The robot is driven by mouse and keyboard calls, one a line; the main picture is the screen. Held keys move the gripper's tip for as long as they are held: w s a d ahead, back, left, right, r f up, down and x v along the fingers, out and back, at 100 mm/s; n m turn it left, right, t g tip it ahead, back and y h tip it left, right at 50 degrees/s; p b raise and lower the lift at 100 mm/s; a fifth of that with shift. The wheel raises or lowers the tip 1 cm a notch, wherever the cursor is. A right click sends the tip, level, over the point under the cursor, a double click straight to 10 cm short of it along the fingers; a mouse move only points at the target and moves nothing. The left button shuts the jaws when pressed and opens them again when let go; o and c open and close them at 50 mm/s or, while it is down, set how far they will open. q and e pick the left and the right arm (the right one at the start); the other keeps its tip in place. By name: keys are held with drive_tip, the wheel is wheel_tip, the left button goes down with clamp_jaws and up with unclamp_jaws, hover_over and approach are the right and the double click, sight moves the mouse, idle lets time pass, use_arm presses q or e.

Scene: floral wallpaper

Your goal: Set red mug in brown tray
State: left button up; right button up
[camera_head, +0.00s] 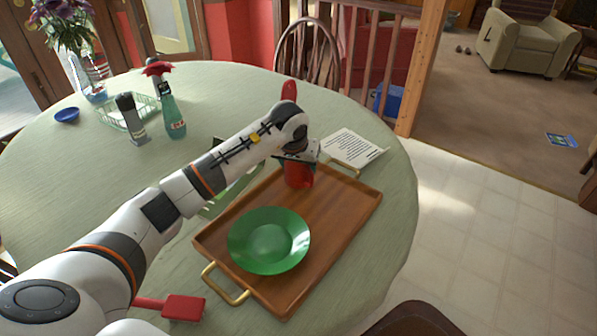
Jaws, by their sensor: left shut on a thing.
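The brown tray (335,222) is wooden with brass handles and lies on the round table. A green plate (268,240) sits in its near half. The red mug (299,176) is over the far part of the tray, upright as far as it shows. My left gripper (298,158) is shut on the mug from above, and the wrist hides part of the mug's top. I cannot tell whether the mug's base touches the tray. My right gripper is not in view.
A paper with text (352,148) lies beyond the tray.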

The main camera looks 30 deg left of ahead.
use_arm(q)
wheel_tip(320, 180, down, 2)
drive_tip(key=shift+f, duration=0.15)
drive_tip(key=shift+f, duration=0.2)
drive_tip(key=o, duration=1.2)
drive_tip(key=shift+c, duration=0.2)
